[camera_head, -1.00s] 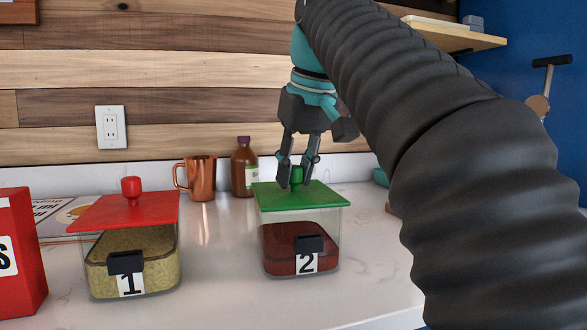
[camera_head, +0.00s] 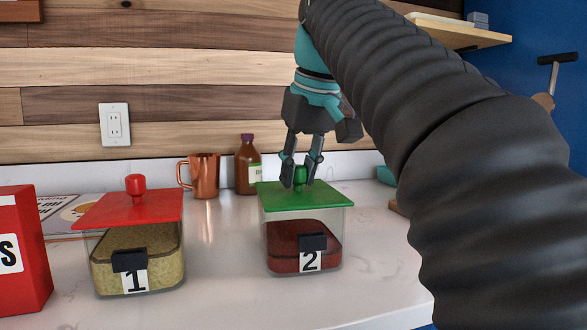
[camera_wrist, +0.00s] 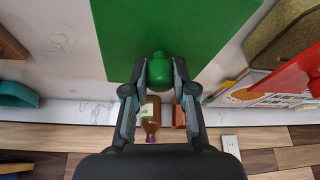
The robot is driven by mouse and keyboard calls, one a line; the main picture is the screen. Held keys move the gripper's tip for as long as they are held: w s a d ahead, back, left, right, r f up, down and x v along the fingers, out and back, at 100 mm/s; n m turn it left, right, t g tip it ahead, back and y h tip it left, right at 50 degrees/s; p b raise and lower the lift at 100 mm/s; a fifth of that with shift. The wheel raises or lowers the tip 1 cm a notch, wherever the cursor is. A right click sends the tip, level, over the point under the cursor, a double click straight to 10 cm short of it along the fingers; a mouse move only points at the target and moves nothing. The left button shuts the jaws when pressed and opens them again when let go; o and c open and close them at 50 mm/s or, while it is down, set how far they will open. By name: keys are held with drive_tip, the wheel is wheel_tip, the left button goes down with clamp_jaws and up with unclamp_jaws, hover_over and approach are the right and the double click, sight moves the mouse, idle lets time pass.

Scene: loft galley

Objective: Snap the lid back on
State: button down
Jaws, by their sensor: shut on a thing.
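The green lid (camera_head: 306,197) lies over the clear container numbered 2 (camera_head: 279,238), which holds dark red contents. I cannot tell whether it is fully seated. My gripper (camera_head: 300,184) points down and is shut on the lid's green knob (camera_head: 300,174). In the wrist view the gripper (camera_wrist: 159,75) has a finger on each side of the green knob (camera_wrist: 160,70), with the green lid (camera_wrist: 170,25) beyond. The red lid (camera_head: 128,208) with its red knob sits over the container numbered 1 (camera_head: 160,248), which holds yellowish grains.
A red box (camera_head: 22,255) stands at the left front. A copper mug (camera_head: 205,176) and a brown bottle (camera_head: 246,165) stand behind the containers. A magazine (camera_head: 62,212) lies behind container 1. The white counter (camera_head: 225,270) between the containers is clear. A wooden shelf (camera_head: 470,37) is upper right.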

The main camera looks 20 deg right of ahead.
idle(0.4)
drive_tip(key=shift+c, duration=1.9)
unclamp_jaws()
drive_tip(key=shift+r+p, duration=0.85)
drive_tip(key=shift+r, duration=2.6)
clamp_jaws()
